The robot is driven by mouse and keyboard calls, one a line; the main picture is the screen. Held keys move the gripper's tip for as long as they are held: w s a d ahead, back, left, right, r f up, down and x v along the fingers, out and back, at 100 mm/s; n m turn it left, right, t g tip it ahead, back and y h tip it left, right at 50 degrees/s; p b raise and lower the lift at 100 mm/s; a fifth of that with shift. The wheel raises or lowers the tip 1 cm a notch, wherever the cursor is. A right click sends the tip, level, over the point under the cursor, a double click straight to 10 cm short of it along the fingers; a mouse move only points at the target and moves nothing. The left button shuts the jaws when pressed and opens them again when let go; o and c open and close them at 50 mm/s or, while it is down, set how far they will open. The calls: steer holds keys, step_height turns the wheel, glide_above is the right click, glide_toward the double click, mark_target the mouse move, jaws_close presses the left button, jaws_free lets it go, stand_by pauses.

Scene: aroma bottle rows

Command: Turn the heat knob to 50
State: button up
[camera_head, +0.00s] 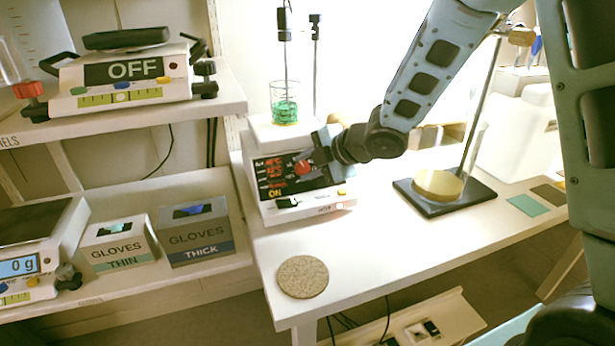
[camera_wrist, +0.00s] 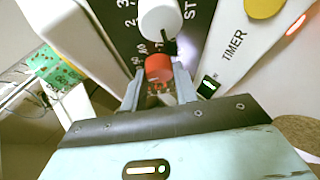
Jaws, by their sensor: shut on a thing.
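The hotplate stirrer (camera_head: 280,211) stands on the white bench with its dark front panel lit red and the word ON showing. The red knob (camera_head: 303,168) is on that panel, and it also shows in the wrist view (camera_wrist: 158,68). My gripper (camera_head: 312,164) reaches the panel from the right. In the wrist view my gripper (camera_wrist: 158,88) has its two fingers shut on the red knob, one on each side. A white knob (camera_wrist: 162,20) sits beyond the red one. Dial numbers near the red knob are partly hidden, so its setting cannot be read.
A beaker of green liquid (camera_head: 285,104) stands on top of the stirrer with a rod above it. A cork mat (camera_head: 302,277) lies at the bench's front left. A stand with a dark base (camera_head: 445,203) is to the right. Glove boxes (camera_head: 195,237) sit on the left shelf.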

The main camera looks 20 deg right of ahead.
steer(key=m+t+b, duration=0.1)
steer(key=m+b, duration=0.1)
steer(key=m+t+b, duration=0.1)
steer(key=m+b, duration=0.2)
steer(key=shift+s+f+t, duration=0.15)
steer(key=shift+f+t, duration=0.15)
steer(key=shift+f, duration=0.1)
steer(key=shift+r+m+t+b, duration=0.15)
steer(key=shift+m+t+b, duration=0.25)
steer(key=shift+m+b, duration=0.65)
steer(key=o, duration=1)
steer(key=shift+r, duration=0.1)
steer(key=shift+c, duration=0.2)
steer(key=shift+s+r, duration=0.1)
